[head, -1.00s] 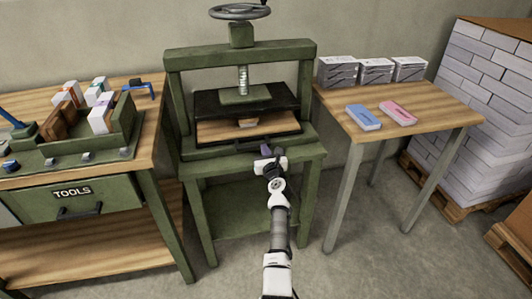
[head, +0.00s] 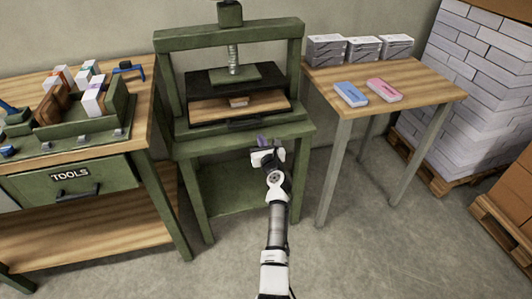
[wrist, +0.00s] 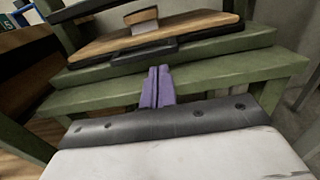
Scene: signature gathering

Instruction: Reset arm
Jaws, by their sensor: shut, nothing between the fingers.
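My gripper (head: 262,142) is in front of the green press (head: 297,90), a little below its tray level, and apart from it. In the wrist view its purple fingers (wrist: 157,88) are together with nothing between them. My arm reaches up from the bottom of the head view. In the press, a wooden board (head: 215,108) lies under the black plate (head: 205,80), with a small brown-and-white block (wrist: 143,20) on the board.
A workbench (head: 150,110) with a green tool tray stands at left. A wooden table (head: 430,85) at right holds blue (head: 350,94) and pink (head: 385,90) blocks and several grey-white stacks. Pallets of paper (head: 470,80) and boxes stand far right. Floor in front is clear.

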